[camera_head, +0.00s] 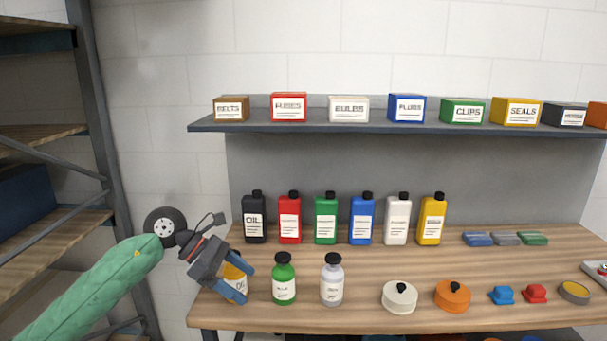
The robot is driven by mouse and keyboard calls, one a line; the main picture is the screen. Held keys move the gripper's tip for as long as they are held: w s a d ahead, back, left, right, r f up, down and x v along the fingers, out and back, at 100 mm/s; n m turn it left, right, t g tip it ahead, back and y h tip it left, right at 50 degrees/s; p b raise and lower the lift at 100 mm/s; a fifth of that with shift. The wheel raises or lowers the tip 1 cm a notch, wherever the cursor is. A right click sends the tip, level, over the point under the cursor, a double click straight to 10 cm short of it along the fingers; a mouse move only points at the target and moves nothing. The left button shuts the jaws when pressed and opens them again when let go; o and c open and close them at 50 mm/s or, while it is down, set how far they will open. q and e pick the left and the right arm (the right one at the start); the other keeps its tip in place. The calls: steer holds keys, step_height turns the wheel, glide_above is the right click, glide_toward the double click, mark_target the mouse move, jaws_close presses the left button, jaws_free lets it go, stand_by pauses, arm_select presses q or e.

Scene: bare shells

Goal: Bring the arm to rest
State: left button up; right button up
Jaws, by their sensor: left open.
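My left arm, in a green sleeve, comes in from the lower left. My left gripper (247,284) has blue fingers that stand apart at the left end of the workbench (370,322). A yellow-orange bottle (236,277) with a white label shows between and behind the fingers, partly hidden by them. I cannot tell whether the fingers touch it. My right gripper is not in view.
A green bottle (284,283) and a grey-white bottle (332,283) stand just right of the gripper. Several jugs line the back, with a black jug (255,222) nearest. A wall shelf (400,127) with labelled boxes hangs above. A rack upright (104,130) stands at left.

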arm_select(q)
steer(key=s+d+r+n+t+h, duration=0.45)
steer(key=d+n+h, duration=0.4)
steer(key=h, duration=0.25)
steer(key=a+f+n+t+y, duration=0.75)
steer(key=f+n+y, duration=0.2)
steer(key=n, duration=0.85)
steer(key=a+f+n+t+y, duration=0.6)
steer(key=a+f+n+y, duration=0.4)
steer(key=n, duration=0.8)
steer(key=s+d+f+n+g+y, duration=0.1)
steer(key=s+f+n+g, duration=0.3)
steer(key=s+f+g, duration=0.55)
steer(key=s+d+f+n+g, duration=0.1)
steer(key=s+f+n+g, duration=0.3)
steer(key=s+f, duration=1)
steer(key=s+d+f+g, duration=0.1)
steer(key=s+d+f, duration=0.1)
steer(key=f, duration=1.1)
steer(key=s+d+f+g, duration=0.1)
steer(key=s+f, duration=0.3)
steer(key=f, duration=1)
steer(key=shift+s+d+m, duration=0.3)
steer(key=shift+d+m, duration=0.05)
steer(key=shift+d, duration=0.3)
